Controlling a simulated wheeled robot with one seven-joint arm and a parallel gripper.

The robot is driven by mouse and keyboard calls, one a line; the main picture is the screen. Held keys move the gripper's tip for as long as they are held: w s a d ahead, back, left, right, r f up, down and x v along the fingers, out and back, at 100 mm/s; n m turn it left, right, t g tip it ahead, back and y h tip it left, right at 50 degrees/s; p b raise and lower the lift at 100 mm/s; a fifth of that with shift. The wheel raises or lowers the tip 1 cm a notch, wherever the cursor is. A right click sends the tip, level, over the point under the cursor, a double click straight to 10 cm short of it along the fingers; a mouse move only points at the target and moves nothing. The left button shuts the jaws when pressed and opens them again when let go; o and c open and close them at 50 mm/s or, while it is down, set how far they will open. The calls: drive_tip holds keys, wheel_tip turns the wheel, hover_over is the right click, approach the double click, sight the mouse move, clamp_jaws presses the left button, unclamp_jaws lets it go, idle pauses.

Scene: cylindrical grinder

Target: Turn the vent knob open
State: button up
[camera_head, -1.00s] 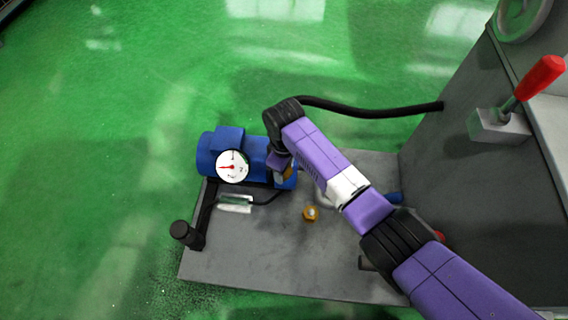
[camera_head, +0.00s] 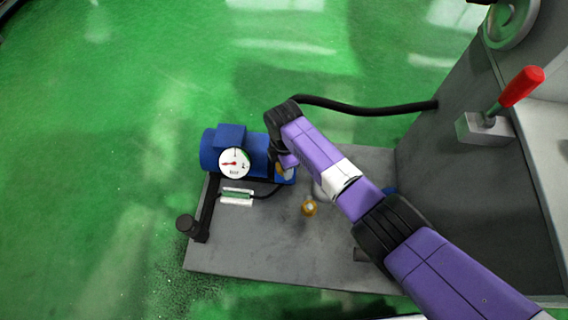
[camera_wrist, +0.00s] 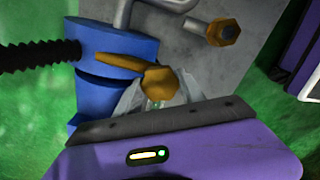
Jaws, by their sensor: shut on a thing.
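A brass knob (camera_wrist: 155,82) with a hexagonal head and a tapered lever sits at the blue cylinder (camera_wrist: 118,45) in the wrist view. The lever points to the upper left. In the head view my gripper (camera_head: 285,169) points down at the right end of the blue motor-like unit (camera_head: 236,150). My own wrist hides most of the knob there.
A white dial gauge (camera_head: 234,163) faces up beside the unit. A second brass fitting (camera_head: 309,208) stands on the grey base plate (camera_head: 250,245), also seen in the wrist view (camera_wrist: 224,32). A black hose (camera_head: 365,111) runs to the grey machine. A red-handled lever (camera_head: 521,86) is at right.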

drive_tip(key=shift+n, duration=0.8)
drive_tip(key=o, duration=1.4)
drive_tip(key=shift+c, duration=0.2)
wheel_tip(320, 180, up, 8)
drive_tip(key=p, duration=0.4)
drive_tip(key=shift+f, duration=0.1)
